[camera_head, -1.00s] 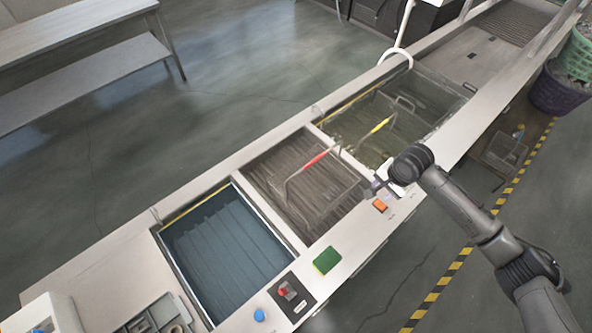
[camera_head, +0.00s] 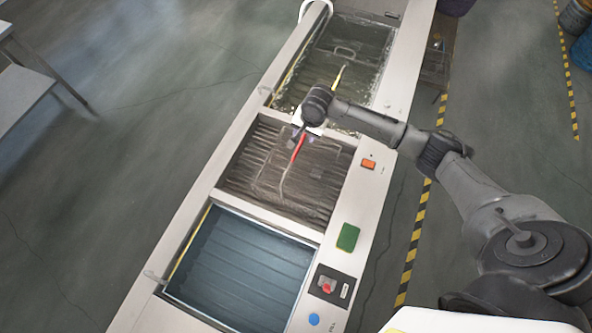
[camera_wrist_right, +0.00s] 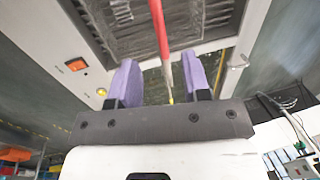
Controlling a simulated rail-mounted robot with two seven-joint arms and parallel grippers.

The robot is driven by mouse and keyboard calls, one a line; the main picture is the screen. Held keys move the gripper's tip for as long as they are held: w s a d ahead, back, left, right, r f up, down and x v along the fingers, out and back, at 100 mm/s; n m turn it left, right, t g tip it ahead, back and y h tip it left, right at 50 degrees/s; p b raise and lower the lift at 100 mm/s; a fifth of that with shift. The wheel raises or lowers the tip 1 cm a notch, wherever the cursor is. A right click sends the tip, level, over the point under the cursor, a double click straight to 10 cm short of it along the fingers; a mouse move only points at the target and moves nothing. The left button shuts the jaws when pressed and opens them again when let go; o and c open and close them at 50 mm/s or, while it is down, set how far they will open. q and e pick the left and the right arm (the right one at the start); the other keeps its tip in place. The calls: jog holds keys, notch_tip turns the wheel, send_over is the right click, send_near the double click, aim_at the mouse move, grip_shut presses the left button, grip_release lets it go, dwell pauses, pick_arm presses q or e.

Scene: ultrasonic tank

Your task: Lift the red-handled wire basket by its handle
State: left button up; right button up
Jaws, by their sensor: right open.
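The wire basket (camera_head: 262,186) sits in the middle tank, and its red handle (camera_head: 297,152) rises above it. My arm and wrist hide part of the handle's far end. My left gripper is out of view.
A basket with a yellow handle (camera_head: 339,76) sits in the far tank. The near tank (camera_head: 240,270) holds blue liquid and no basket. On the right rim are an orange switch (camera_head: 368,164), a green sponge (camera_head: 348,238) and a red knob (camera_head: 327,287).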

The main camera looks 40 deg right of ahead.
aim_at(299, 145)
jog(key=shift+w+a+f+p, duration=0.15)
jog(key=shift+w+a+f, duration=0.1)
jog(key=shift+f, duration=1.3)
jog(key=shift+w+a+f+p, duration=0.1)
jog(key=shift+w+f+p, duration=0.1)
jog(key=shift+f, duration=1.35)
jog(key=shift+w+a+f+p, duration=0.15)
jog(key=shift+w+a+f, duration=0.1)
jog(key=shift+f, duration=1.3)
jog(key=shift+c, duration=0.2)
grip_shut()
